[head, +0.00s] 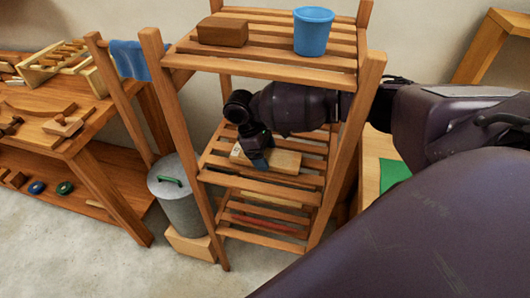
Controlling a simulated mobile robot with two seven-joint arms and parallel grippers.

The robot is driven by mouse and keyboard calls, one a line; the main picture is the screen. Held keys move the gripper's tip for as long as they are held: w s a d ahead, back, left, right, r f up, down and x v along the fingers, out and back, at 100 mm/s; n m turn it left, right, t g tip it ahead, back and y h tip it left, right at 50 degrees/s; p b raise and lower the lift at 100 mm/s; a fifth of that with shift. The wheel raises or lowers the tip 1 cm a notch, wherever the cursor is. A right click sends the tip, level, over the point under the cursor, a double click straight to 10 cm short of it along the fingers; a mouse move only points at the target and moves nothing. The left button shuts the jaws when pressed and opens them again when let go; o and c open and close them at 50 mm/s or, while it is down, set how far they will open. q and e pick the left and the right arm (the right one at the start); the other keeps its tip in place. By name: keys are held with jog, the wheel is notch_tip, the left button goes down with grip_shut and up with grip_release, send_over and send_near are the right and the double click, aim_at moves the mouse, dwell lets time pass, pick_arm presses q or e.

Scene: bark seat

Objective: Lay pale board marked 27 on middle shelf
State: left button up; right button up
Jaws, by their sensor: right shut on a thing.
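The pale board (287,162) is at the middle shelf (262,186) of the slatted wooden rack, lying about flat over the slats. I cannot tell whether it rests on them or is just above. A small light mark shows near its left end, but I cannot read a number. My right gripper (258,160) reaches in between the rack's posts from the right and is shut on the board near its left end. The gripper hides part of the board. My left gripper is not in view.
The top shelf (275,68) holds a brown block (222,32) and a blue bucket (313,31). The rack's front right post (347,150) stands close to my arm. A lidded metal bin (178,195) and a workbench (85,128) with tools stand left. The lower shelf holds a red thing (262,221).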

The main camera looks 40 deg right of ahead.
jog(key=shift+f, duration=0.2)
dwell(0.4)
jog(key=o, duration=0.8)
jog(key=shift+o, duration=1.2)
jog(key=shift+f, duration=0.1)
